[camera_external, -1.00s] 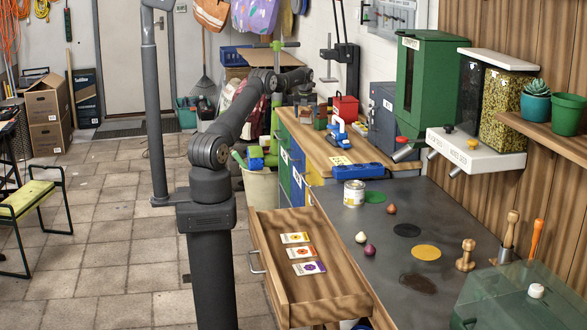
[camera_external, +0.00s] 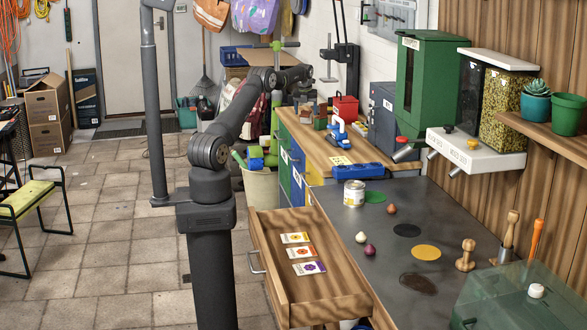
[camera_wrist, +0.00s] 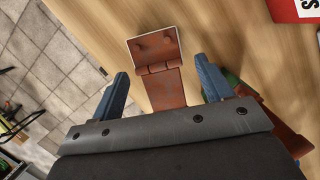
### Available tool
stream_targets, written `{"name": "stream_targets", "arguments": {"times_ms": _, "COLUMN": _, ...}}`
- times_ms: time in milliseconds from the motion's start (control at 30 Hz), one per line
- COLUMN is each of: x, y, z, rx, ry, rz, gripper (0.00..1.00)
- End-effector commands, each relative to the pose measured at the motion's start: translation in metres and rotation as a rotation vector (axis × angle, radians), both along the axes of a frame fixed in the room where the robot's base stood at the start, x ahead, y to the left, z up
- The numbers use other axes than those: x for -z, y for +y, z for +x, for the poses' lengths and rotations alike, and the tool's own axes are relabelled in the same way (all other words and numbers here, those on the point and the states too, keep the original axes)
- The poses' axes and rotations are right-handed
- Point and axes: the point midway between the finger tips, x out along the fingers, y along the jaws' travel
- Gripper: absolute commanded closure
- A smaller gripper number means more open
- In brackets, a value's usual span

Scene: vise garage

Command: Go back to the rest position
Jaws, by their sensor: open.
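My gripper (camera_wrist: 163,77) is open in the wrist view, its two blue-grey fingers standing apart. A reddish-brown hinged metal piece (camera_wrist: 158,55) shows between and beyond the fingers, above the wooden bench top (camera_wrist: 220,40). The fingers do not visibly close on it; I cannot tell the gap between them. In the external view my arm reaches from its dark column toward the far workbench (camera_external: 318,143), with its end over the bench's left side. The fingertips are too small to make out there.
A red toolbox (camera_external: 345,108), a blue tool (camera_external: 338,130) and a blue tray (camera_external: 351,171) stand on the bench. An open drawer (camera_external: 330,303) with several seed cards juts out near my column. A paint can (camera_external: 354,193) stands on the grey counter (camera_external: 375,222).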

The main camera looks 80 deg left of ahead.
Motion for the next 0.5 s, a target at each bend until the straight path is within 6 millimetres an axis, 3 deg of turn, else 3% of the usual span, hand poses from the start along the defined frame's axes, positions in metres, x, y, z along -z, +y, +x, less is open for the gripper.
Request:
{"name": "stream_targets", "arguments": {"times_ms": 133, "x": 0.032, "y": 0.006, "z": 0.002, "rx": 0.000, "ry": 0.002, "rz": -0.002, "gripper": 0.28}}
{"name": "stream_targets", "arguments": {"times_ms": 200, "x": 0.010, "y": 0.007, "z": 0.003, "rx": 0.000, "ry": -0.004, "rz": 0.005, "gripper": 0.28}}
{"name": "stream_targets", "arguments": {"times_ms": 500, "x": -0.048, "y": 0.007, "z": 0.003, "rx": 0.000, "ry": -0.002, "rz": 0.003, "gripper": 0.28}}
